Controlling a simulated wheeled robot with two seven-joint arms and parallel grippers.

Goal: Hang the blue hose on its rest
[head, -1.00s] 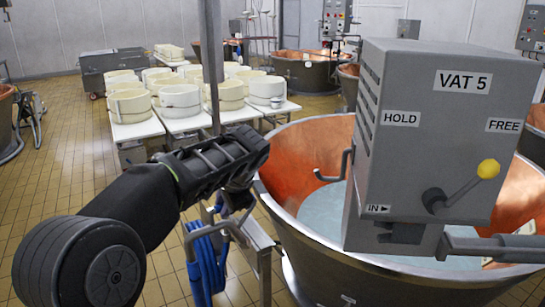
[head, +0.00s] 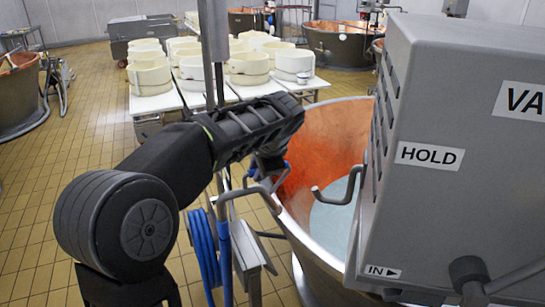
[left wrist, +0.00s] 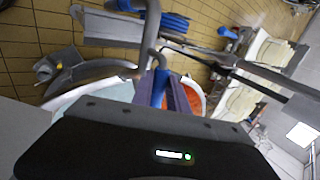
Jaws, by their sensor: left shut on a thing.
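My left gripper (head: 268,165) is by the near left rim of the copper vat. It is shut on a blue piece of the hose, which shows in the left wrist view (left wrist: 160,86); little of it shows in the head view. More of the blue hose (head: 205,250) hangs in loops below and left of the gripper, at a grey metal stand. The loops also show at the top of the left wrist view (left wrist: 165,22). A grey bent hook (head: 345,188) sticks out left from the control box, right of the gripper. I cannot tell which metal piece is the hose's rest.
The grey control box (head: 450,150) marked HOLD fills the right side. The copper vat (head: 325,140) with pale liquid lies below it. White tables (head: 155,102) carry several round cheese moulds behind my arm. Tiled floor (head: 95,150) is clear at left.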

